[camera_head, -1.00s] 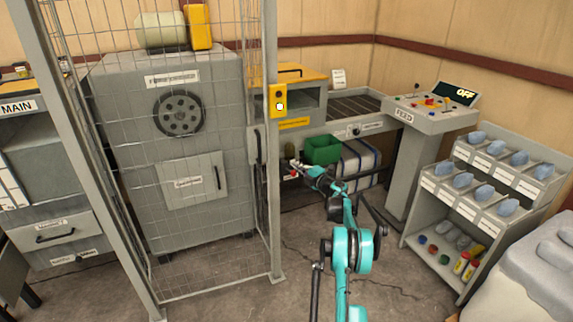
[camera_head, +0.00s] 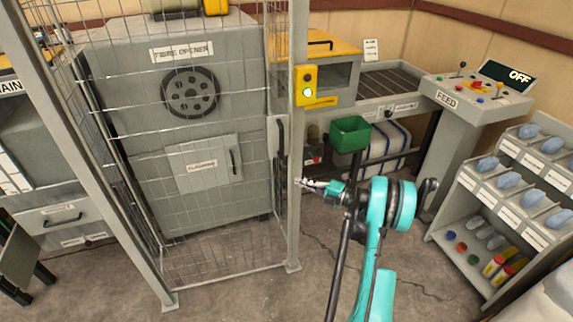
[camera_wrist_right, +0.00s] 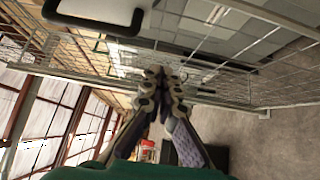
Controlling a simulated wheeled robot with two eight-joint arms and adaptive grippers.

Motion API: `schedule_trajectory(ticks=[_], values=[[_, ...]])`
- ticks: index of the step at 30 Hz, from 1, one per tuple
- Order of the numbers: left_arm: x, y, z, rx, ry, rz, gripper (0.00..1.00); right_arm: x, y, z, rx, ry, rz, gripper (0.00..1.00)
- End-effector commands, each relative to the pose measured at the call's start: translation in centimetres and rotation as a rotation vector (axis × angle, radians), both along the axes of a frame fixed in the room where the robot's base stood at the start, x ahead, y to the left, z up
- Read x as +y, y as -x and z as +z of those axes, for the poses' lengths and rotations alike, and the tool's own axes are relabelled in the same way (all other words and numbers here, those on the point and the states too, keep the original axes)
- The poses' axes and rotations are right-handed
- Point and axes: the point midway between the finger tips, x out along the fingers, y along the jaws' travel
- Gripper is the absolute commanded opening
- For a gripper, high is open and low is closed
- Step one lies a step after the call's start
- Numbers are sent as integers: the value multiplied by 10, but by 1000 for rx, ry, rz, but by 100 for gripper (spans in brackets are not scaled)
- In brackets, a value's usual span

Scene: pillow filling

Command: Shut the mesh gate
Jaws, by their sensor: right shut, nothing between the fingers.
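A dark handle (camera_head: 281,145) shows just left of the post. A yellow box (camera_head: 306,86) on the post shows a green light. My right gripper (camera_head: 303,183) is shut and empty, its tips beside the post. In the right wrist view the gripper (camera_wrist_right: 162,76) points at the mesh (camera_wrist_right: 215,93), below a black handle (camera_wrist_right: 95,22); contact is unclear. My left gripper is out of view.
A green bin (camera_head: 350,134) is behind my right arm. The feed panel (camera_head: 470,97) and a sloped shelf rack (camera_head: 470,235) stand to the right. Floor (camera_head: 235,300) is clear in front.

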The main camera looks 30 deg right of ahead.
Motion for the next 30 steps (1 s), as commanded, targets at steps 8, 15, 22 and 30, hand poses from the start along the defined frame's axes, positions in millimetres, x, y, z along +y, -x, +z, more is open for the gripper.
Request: schedule_trajectory(ticks=[8,15,22,30], values=[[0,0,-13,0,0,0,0,23,-43,-3,0,0,3,0],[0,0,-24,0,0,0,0,46,-88,-3,0,0,2,0],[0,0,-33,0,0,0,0,35,-117,-2,0,0,-1,0],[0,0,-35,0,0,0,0,32,-124,0,0,0,-2,0]])
